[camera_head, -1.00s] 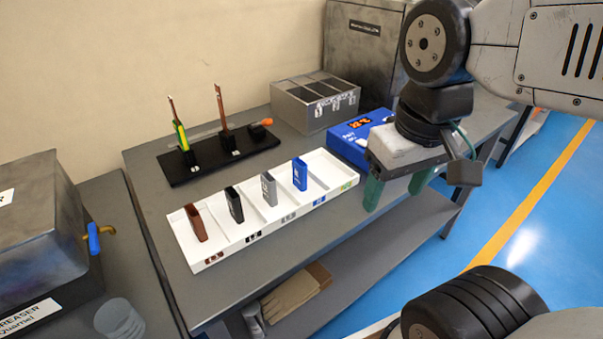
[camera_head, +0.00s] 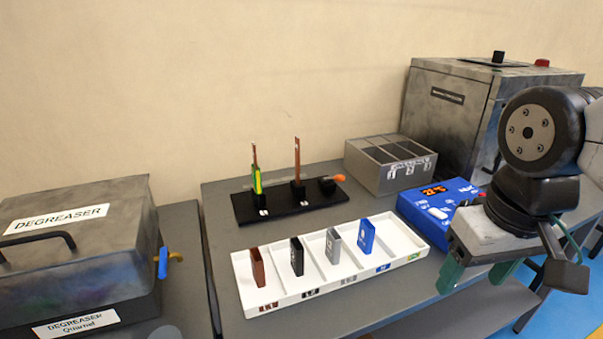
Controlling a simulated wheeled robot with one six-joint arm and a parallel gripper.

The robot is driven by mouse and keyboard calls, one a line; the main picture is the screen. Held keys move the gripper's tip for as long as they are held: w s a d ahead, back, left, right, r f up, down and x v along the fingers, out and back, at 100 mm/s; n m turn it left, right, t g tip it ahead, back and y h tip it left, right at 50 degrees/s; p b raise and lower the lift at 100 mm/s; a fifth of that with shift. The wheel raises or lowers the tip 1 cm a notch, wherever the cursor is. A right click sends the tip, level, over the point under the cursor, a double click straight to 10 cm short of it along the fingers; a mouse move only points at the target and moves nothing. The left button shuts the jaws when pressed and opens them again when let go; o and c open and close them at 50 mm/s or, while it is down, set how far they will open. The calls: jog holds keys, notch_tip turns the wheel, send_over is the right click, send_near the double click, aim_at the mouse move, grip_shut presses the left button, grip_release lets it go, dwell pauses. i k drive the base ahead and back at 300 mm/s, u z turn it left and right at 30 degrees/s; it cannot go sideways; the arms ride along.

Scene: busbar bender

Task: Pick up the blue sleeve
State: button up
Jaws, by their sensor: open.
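The blue sleeve (camera_head: 366,235) stands upright in a white tray (camera_head: 283,300), in the compartment right of the grey sleeve (camera_head: 333,246). A black sleeve (camera_head: 297,255) and a brown sleeve (camera_head: 257,266) stand further left in the same tray. My gripper (camera_head: 478,275) has green fingers, is open and looks empty. It is to the right of the tray and apart from the blue sleeve. Part of its right finger is hidden behind my wrist.
A blue device with a red display (camera_head: 437,205) sits just right of the tray. A black stand (camera_head: 287,207) with upright bars is behind the tray, and a grey divided bin (camera_head: 391,165) is behind right. A degreaser box (camera_head: 75,245) is at left.

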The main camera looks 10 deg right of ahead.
aim_at(367, 232)
jog(key=k, duration=1.3)
jog(key=z, duration=0.6)
jog(key=i, duration=1.65)
jog(key=u, duration=0.55)
